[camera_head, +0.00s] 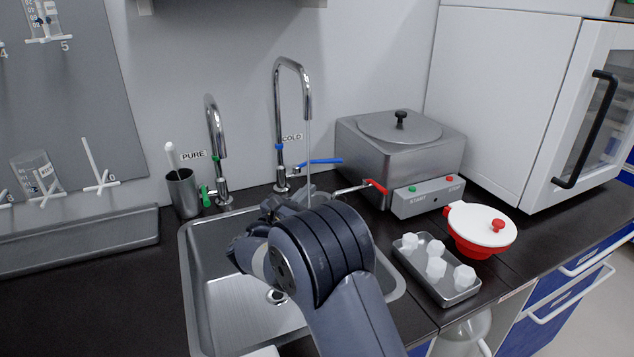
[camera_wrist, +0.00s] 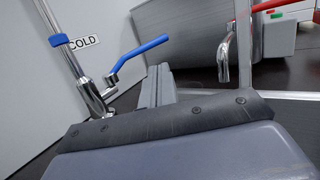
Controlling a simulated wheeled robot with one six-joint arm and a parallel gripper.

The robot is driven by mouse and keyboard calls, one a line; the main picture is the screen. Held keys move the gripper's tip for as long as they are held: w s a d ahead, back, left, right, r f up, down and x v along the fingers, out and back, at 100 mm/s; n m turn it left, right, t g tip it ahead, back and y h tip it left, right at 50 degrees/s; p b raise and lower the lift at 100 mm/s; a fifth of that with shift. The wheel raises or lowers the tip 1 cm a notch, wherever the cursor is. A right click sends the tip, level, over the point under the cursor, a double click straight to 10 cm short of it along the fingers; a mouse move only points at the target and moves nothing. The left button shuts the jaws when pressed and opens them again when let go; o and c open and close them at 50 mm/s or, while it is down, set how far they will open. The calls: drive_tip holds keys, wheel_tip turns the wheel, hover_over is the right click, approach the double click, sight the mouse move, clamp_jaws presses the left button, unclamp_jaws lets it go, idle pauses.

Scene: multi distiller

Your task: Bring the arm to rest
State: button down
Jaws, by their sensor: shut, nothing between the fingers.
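My arm reaches over the steel sink from the front, and its dark wrist hides part of the basin. My gripper (camera_wrist: 156,86) shows in the wrist view with its grey fingers together and nothing between them. In the head view it is mostly hidden behind my wrist. The gripper points toward the back of the sink, near the cold tap (camera_head: 279,100) and its blue lever (camera_head: 321,161). A thin stream, apparently water, falls from the cold spout.
The steel distiller (camera_head: 388,150) with a red-handled outlet tap (camera_head: 376,187) stands right of the sink. A tray (camera_head: 447,298) with several white pieces and a red pot with a white lid (camera_head: 483,226) are at right. The pure tap (camera_head: 217,140) stands at left.

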drive_tip(key=shift+s+a, duration=0.25)
drive_tip(key=shift+s, duration=0.15)
drive_tip(key=shift+w, duration=0.1)
drive_tip(key=x, duration=0.3)
drive_tip(key=r+x, duration=0.1)
drive_tip(key=x, duration=0.1)
drive_tip(key=shift+w+a, duration=0.15)
drive_tip(key=shift+w, duration=0.1)
idle(0.3)
